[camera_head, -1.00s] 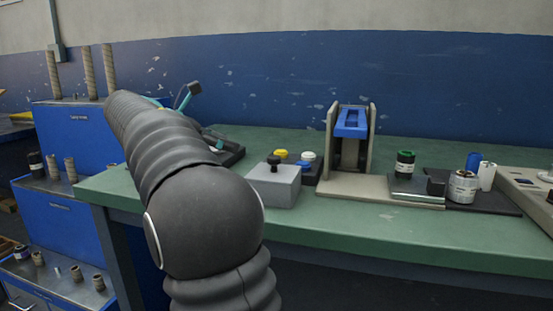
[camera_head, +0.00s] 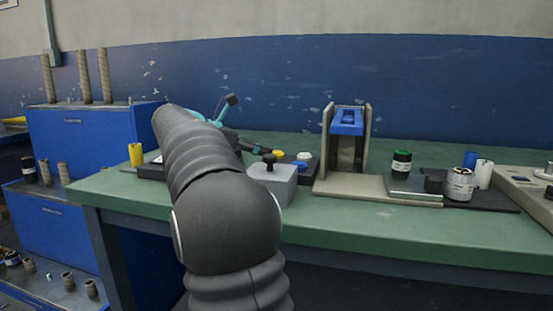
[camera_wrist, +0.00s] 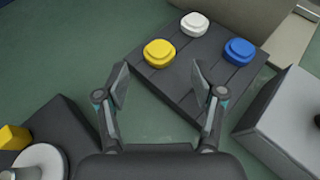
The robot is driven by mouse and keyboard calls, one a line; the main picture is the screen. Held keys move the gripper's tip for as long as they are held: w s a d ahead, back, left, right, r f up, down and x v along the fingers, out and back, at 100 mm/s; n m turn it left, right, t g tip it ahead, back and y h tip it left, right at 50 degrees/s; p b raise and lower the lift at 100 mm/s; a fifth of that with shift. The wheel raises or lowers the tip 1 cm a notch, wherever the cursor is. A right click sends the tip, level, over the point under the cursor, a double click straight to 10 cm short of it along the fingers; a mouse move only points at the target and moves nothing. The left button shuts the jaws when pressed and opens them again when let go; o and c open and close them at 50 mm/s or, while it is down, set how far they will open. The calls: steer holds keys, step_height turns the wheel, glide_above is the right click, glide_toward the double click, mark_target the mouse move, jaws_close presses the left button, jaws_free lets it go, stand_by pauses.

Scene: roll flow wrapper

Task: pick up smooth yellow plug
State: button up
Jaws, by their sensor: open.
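The smooth yellow plug (camera_wrist: 160,52) sits on a dark slotted board (camera_wrist: 180,84), beside a white plug (camera_wrist: 194,24) and a blue plug (camera_wrist: 239,51). My gripper (camera_wrist: 164,88) is open and empty in the wrist view, its two fingers apart, with the yellow plug beyond and between the fingertips. In the head view the yellow plug (camera_head: 278,152) shows only in part near the gripper's end, and the white plug (camera_head: 304,156) is right of it. My arm hides part of the bench there.
A grey box with a black knob (camera_head: 270,180) stands close on the right of the gripper. A dark base with a yellow block (camera_head: 136,155) lies to the left. A beige stand with a blue top (camera_head: 346,122) is farther right. Green bench top shows between them.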

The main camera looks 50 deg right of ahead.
mark_target(278, 152)
steer(key=x, duration=0.4)
steer(key=shift+d+r+b, duration=0.15)
steer(key=shift+d+b, duration=0.05)
steer(key=shift+b, duration=0.2)
steer(key=c, duration=0.8)
steer(key=shift+c, duration=0.2)
steer(key=shift+r, duration=0.1)
